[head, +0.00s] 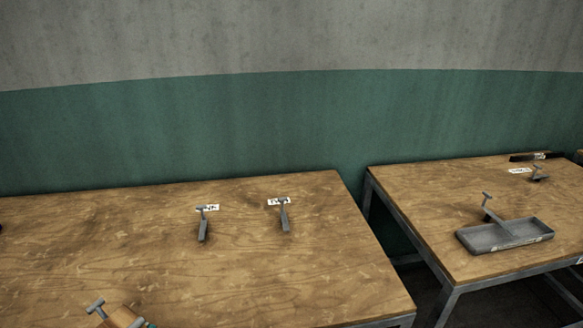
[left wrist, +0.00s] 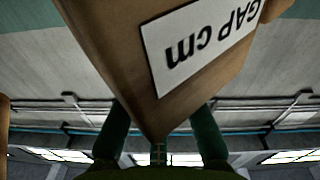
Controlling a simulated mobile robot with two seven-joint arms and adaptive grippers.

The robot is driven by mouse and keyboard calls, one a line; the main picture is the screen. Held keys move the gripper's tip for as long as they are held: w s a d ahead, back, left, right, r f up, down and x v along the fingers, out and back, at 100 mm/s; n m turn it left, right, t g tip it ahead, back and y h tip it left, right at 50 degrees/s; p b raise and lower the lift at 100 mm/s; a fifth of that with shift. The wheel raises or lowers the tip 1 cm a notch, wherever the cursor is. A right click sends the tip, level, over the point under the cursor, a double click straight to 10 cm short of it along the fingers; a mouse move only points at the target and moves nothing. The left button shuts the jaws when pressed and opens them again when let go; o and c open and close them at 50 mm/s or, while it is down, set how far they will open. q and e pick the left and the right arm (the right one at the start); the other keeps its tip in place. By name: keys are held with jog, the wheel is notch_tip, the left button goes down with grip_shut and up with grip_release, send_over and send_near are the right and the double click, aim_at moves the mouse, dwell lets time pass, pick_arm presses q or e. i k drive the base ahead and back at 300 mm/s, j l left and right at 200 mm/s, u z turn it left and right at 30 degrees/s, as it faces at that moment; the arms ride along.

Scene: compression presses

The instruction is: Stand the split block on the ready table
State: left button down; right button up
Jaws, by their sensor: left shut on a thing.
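A brown block (left wrist: 115,45) with a white label reading "GAP cm" fills the top of the left wrist view, close to the camera. My left gripper (left wrist: 160,128) is shut on it, with a dark green finger on each side of its lower corner. In the head view a brown block (head: 122,318) with a grey T-handle piece shows at the bottom left, mostly cut off. A teal bit beside it may be my gripper. I cannot tell whether the block touches the table, or which table is the ready one. My right gripper is out of view.
The near wooden table (head: 300,280) holds two grey T-handled pieces (head: 203,230) (head: 285,217) by small white labels, too small to read. Its middle is clear. A second table (head: 420,205) at the right, across a gap, bears a grey tray (head: 480,240) and more T-handled pieces.

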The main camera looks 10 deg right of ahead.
aim_at(533, 202)
jog(key=l+z, duration=0.1)
jog(key=l, duration=0.4)
jog(key=l+z, duration=0.1)
jog(key=l, duration=0.45)
jog(key=i+l+z, duration=0.15)
jog(key=l, duration=0.35)
jog(key=l+z, duration=0.1)
jog(key=l, duration=0.4)
jog(key=i+l+z, duration=0.1)
jog(key=l, duration=0.4)
jog(key=i+l+z, duration=0.1)
jog(key=l, duration=0.4)
jog(key=i+l+z, duration=0.2)
jog(key=i+l, duration=0.15)
jog(key=l, duration=0.25)
jog(key=i+l+z, duration=0.2)
jog(key=i+l, duration=0.25)
jog(key=i+z, duration=0.15)
jog(key=i, duration=0.6)
